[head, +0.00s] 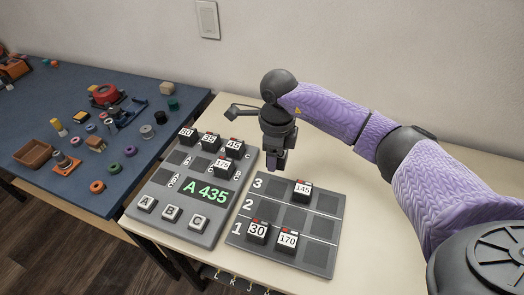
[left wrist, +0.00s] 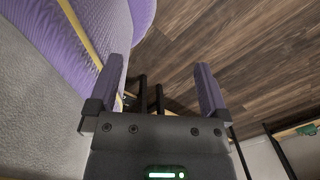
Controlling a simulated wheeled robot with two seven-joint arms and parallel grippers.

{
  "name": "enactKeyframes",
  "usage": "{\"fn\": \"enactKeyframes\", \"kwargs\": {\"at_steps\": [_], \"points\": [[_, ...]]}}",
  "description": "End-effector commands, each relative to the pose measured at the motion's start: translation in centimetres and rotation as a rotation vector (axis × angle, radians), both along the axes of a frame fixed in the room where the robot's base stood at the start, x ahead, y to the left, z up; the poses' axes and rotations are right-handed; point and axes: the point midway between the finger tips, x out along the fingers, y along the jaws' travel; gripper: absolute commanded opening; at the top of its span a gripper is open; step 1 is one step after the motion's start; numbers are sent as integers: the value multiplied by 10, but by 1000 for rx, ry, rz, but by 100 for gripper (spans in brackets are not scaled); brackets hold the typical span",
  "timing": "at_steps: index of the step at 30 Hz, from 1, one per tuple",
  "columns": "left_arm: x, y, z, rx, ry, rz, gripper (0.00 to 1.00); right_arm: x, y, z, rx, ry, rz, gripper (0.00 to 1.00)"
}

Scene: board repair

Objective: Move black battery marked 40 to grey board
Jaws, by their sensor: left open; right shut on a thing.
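The grey board (head: 286,212) lies on the cream table, with rows marked 1, 2 and 3. Black batteries marked 145 (head: 302,190), 30 (head: 258,232) and 170 (head: 287,241) sit on it. My right gripper (head: 276,166) points down at the board's far left, near the row 3 mark, shut on a small dark thing. That thing is mostly hidden and I cannot read a mark on it; no battery marked 40 is readable. My left gripper (left wrist: 161,90), in the left wrist view, is open and empty above the floor.
A grey panel (head: 154,184) left of the board has a green A 435 display, buttons A, B, C and several black batteries. A blue table (head: 60,110) with loose parts stands further left. The cream table behind the board is clear.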

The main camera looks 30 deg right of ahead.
Motion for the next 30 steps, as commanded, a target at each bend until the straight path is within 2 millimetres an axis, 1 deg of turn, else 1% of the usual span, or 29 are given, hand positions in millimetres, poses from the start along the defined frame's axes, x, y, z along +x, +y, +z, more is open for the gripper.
{"fn": "enactKeyframes", "kwargs": {"at_steps": [1,3,8,11,15,21,25,30], "points": [[-3,0,-5,0,6,0,100,0,-3,-7,-1,2,-40,0],[-5,0,-6,0,9,1,100,0,-5,-10,-3,2,-71,0],[-7,0,-14,1,15,0,100,0,-4,-21,-2,2,-74,0],[-10,2,-25,4,25,0,100,0,-4,-35,-1,3,-73,0],[-16,7,-43,14,44,2,100,0,-4,-59,-3,4,-71,0],[-19,12,-66,26,69,7,100,0,-4,-91,-2,5,-70,0],[-18,13,-71,29,75,8,100,0,-4,-98,-3,3,-70,0],[-16,13,-70,29,73,9,100,0,-4,-96,-3,0,-69,0]]}}
